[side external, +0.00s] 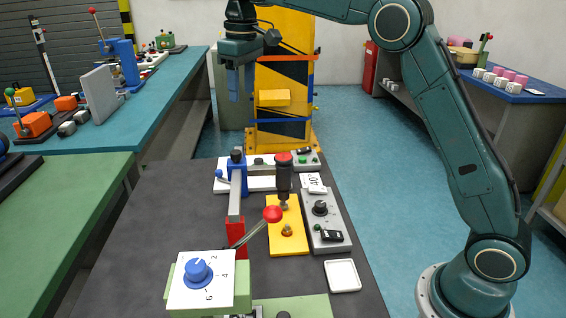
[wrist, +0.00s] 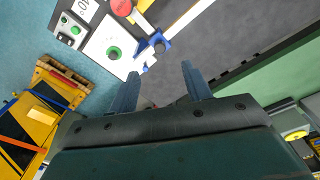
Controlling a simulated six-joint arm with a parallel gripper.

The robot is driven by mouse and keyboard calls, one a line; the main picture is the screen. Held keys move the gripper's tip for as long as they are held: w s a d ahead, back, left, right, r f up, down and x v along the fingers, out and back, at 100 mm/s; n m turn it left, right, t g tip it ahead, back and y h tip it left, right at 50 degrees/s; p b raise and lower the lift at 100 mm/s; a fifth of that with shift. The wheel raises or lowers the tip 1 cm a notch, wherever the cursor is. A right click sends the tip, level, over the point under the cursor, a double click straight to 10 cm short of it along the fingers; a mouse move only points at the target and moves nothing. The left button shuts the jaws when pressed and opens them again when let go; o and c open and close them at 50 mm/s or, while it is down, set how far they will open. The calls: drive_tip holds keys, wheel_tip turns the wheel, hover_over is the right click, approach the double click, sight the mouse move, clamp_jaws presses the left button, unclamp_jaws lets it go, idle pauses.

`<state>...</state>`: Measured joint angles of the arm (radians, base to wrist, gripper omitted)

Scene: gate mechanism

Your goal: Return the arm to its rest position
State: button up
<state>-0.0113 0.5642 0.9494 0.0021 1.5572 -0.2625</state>
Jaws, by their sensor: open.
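My gripper (side external: 238,85) hangs high above the far end of the dark work table (side external: 130,230), pointing down, and holds nothing. In the wrist view my gripper (wrist: 158,85) shows two fingers spread apart with a clear gap between them. The gate mechanism stands below and nearer the camera, well apart from my gripper. The bar runs lengthwise along the table. Part of the lever's base is hidden.
A dial box with a blue knob (side external: 198,271) stands at the near end. A yellow plate (side external: 287,235), a grey control panel (side external: 328,225) and a white tray (side external: 342,275) lie to the right. A yellow and black pillar (side external: 284,75) stands behind the table. The table's left side is clear.

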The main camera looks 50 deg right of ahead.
drive_tip(key=s+r+m+t, duration=0.2)
drive_tip(key=s+r+t, duration=0.15)
drive_tip(key=s, duration=1.65)
drive_tip(key=s+f, duration=0.4)
drive_tip(key=s, duration=0.4)
drive_tip(key=s+f+m+t, duration=0.1)
drive_tip(key=s+f, duration=0.4)
drive_tip(key=s, duration=0.3)
drive_tip(key=shift+s+d, duration=0.3)
drive_tip(key=shift+s, duration=0.1)
